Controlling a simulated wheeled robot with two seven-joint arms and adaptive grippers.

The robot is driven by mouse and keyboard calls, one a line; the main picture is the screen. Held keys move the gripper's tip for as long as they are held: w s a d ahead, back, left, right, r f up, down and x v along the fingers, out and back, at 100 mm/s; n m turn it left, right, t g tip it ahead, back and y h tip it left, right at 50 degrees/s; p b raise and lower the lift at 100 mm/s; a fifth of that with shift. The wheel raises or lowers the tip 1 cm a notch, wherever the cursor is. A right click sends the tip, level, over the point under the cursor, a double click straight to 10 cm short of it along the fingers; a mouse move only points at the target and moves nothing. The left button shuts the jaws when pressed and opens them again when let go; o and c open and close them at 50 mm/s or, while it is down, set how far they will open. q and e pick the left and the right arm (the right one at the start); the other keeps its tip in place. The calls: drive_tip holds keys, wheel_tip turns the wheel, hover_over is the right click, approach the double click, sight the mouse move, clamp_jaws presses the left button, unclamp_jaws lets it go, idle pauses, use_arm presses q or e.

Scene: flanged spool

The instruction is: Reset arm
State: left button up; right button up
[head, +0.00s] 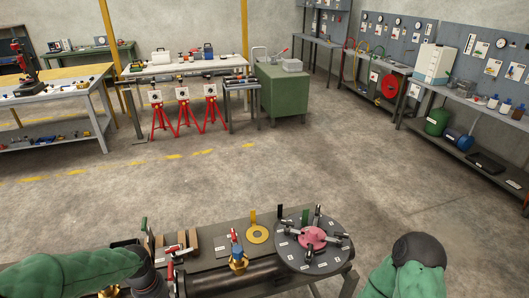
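A dark round disc (292,258) with white labels stands at the right end of the near workbench. A pink ring-shaped part (313,238) lies on it, with several dark clamps or arms around it. A dark cylinder (250,276) lies along the front of the bench; I cannot tell whether it is the spool. My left arm comes in from the left, and its dark wrist runs down to the bottom edge. My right arm is at the bottom right, bent, clear of the disc. The fingers of both grippers are out of view.
On the near bench stand a blue-and-brass fitting (238,255), a yellow ring (257,234), brown blocks (192,242) and red-handled clamps close to my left wrist. Open floor (270,170) lies beyond. Red stands (184,110), a green cabinet (283,92) and wall benches are farther back.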

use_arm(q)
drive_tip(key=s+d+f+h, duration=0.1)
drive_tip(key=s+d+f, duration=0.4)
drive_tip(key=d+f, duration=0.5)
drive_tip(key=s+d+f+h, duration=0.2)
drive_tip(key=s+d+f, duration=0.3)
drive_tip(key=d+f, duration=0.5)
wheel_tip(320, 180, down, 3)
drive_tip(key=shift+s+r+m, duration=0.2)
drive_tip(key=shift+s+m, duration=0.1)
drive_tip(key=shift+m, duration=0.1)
